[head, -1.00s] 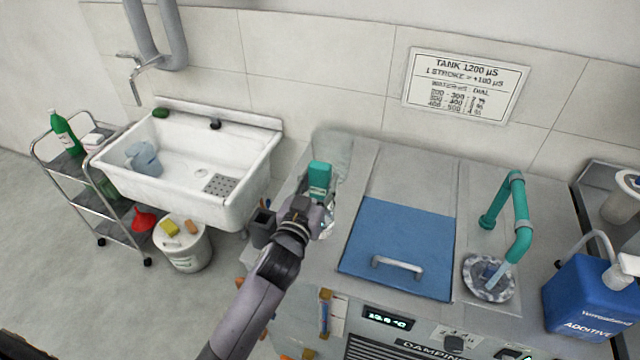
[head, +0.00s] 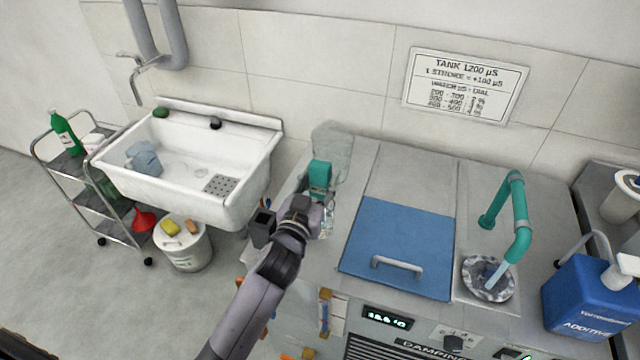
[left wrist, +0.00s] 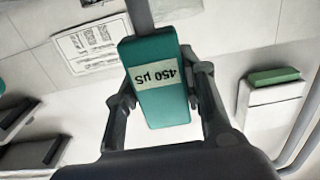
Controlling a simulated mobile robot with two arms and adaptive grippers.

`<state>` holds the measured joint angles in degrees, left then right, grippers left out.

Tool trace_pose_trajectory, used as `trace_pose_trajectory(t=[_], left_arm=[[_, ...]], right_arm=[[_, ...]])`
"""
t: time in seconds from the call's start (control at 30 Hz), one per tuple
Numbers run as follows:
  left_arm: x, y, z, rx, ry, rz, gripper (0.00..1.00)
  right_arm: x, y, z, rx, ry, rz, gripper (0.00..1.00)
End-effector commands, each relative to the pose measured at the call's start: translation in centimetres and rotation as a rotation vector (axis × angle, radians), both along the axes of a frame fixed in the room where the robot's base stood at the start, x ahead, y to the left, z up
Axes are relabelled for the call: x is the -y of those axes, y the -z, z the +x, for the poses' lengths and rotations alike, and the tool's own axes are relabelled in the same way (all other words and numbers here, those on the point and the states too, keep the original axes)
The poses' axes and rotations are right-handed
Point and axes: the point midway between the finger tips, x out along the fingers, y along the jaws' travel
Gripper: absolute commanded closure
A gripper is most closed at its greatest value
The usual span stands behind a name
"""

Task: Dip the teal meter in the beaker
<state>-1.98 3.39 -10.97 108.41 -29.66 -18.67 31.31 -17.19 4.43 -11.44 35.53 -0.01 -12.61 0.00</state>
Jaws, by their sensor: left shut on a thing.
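The teal meter (head: 320,175) is held by my left gripper (head: 312,198) over the left end of the grey machine. In the left wrist view the meter (left wrist: 160,85) sits between the two fingers (left wrist: 160,105), its label reading 450 µS upside down. A grey rod (left wrist: 139,14) runs from its far end. A clear glass vessel, seemingly the beaker (head: 336,138), stands behind the meter at the machine's back left corner. The meter and my wrist hide part of it. I cannot tell whether the rod is inside it. My right gripper is not in view.
A blue lid (head: 400,235) with a handle and a teal spout (head: 520,215) over a round drain lie to the right. A blue additive jug (head: 585,300) stands far right. A white sink (head: 235,200) and a trolley (head: 85,195) are left.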

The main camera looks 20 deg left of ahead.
Motion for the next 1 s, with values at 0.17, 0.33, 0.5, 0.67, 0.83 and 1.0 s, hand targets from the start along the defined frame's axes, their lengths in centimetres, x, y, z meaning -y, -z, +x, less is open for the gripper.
trace_pose_trajectory(t=[0.17, 0.33, 0.5, 0.67, 0.83, 1.0], left_arm=[[0.0, -2.3, 0.0, 0.002, 0.0, -0.001, 0.93], [0.0, -4.0, 0.0, 0.002, 0.0, 0.0, 0.93], [0.0, -5.7, 0.0, 0.002, 0.0, -0.002, 0.93], [0.0, -7.3, 0.0, 0.002, 0.0, -0.001, 0.93], [0.0, -9.0, 0.0, 0.002, 0.0, -0.001, 0.93], [0.0, -10.7, 0.0, 0.002, 0.0, -0.001, 0.93]], right_arm=[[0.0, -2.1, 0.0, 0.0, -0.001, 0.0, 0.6], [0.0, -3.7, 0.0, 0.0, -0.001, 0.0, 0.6], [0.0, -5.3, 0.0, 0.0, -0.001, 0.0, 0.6], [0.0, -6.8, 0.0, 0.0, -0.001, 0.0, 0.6], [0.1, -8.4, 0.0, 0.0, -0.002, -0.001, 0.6], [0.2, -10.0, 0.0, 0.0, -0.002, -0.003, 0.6]])
